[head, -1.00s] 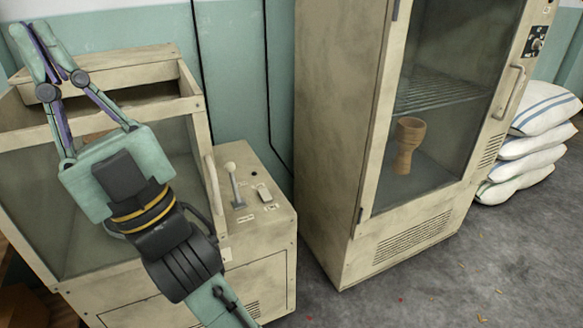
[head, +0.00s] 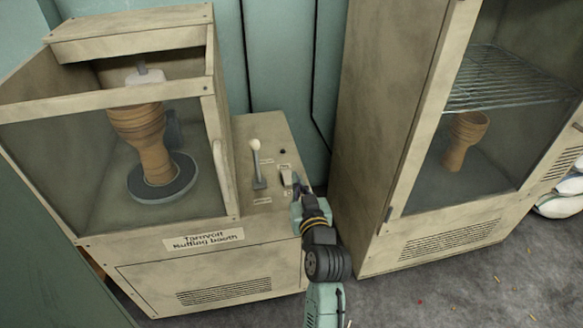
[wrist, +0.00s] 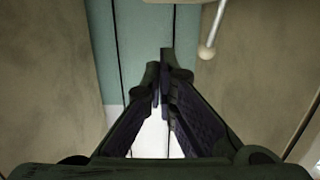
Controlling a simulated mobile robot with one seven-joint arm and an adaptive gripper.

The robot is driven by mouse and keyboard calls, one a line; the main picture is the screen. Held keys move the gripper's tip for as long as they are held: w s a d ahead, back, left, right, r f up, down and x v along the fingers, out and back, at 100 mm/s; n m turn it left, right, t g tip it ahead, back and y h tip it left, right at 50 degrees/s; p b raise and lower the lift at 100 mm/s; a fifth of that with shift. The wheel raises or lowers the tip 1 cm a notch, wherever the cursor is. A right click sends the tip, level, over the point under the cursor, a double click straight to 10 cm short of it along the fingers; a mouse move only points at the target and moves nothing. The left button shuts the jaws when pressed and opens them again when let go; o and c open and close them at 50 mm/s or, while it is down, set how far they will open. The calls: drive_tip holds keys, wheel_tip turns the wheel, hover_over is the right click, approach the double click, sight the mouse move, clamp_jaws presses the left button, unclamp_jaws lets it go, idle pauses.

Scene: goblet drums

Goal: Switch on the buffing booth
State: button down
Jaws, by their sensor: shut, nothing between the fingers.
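The buffing booth (head: 140,250) is a cream cabinet with a glazed front, on the left in the head view. A wooden goblet drum (head: 150,145) stands inside on a round grey turntable (head: 147,192). Its side panel carries a lever with a pale ball knob (head: 255,160), a pale rocker switch (head: 287,177) and a small black button (head: 283,152). My gripper (head: 297,186) is at the panel's right edge, close beside the rocker switch; I cannot tell whether it touches. In the wrist view my gripper (wrist: 161,70) is shut and empty, with the lever's knob (wrist: 206,53) at upper right.
A tall cream cabinet (head: 375,130) stands close on the right, with a wire shelf (head: 505,80) and another goblet drum (head: 464,140) inside. A narrow gap separates it from the booth. White sacks (head: 560,200) lie at far right. The floor (head: 450,290) in front is mostly clear.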

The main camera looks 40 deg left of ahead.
drive_tip(key=p, duration=0.2)
hover_over(290, 178)
drive_tip(key=shift+s+d+f, duration=0.2)
drive_tip(key=shift+s+f, duration=0.05)
drive_tip(key=shift+f, duration=0.05)
wheel_tip(290, 178, down, 3)
drive_tip(key=shift+w+r, duration=0.1)
drive_tip(key=shift+a+f, duration=0.1)
drive_tip(key=shift+f, duration=0.6)
drive_tip(key=shift+w+r+p, duration=0.1)
drive_tip(key=shift+p, duration=0.55)
